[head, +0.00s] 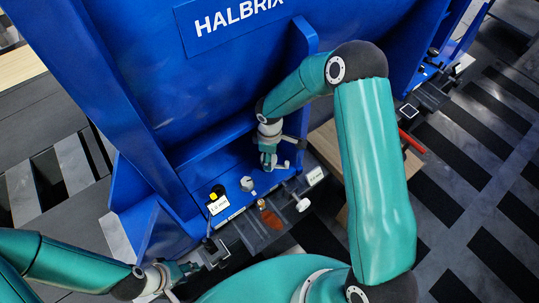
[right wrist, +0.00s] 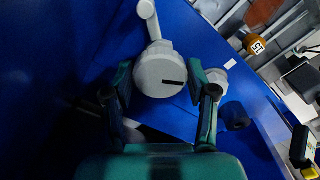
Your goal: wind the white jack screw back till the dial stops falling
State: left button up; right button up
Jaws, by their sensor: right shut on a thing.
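The white jack screw (right wrist: 160,72) shows in the right wrist view as a pale round head with a black mark and an arm sticking up. My right gripper (right wrist: 160,85) is shut on this head, one finger on each side. In the head view the right gripper (head: 269,158) points down at the blue motor's foot, with a pale part of the screw (head: 284,165) beside it. My left gripper (head: 182,277) has its fingers apart near the lower left end of the dark rail. No dial face can be read in either view.
The blue motor (head: 240,60) fills the upper middle. A yellow-and-black part (head: 217,192) and a grey bolt (head: 248,184) stand by its foot. A red bar (head: 411,141) lies right.

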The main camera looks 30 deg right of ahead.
dwell(0.3)
jog(key=shift+r, duration=0.1)
jog(key=o, duration=1.2)
jog(key=shift+c, duration=0.2)
jog(key=shift+r, duration=3.65)
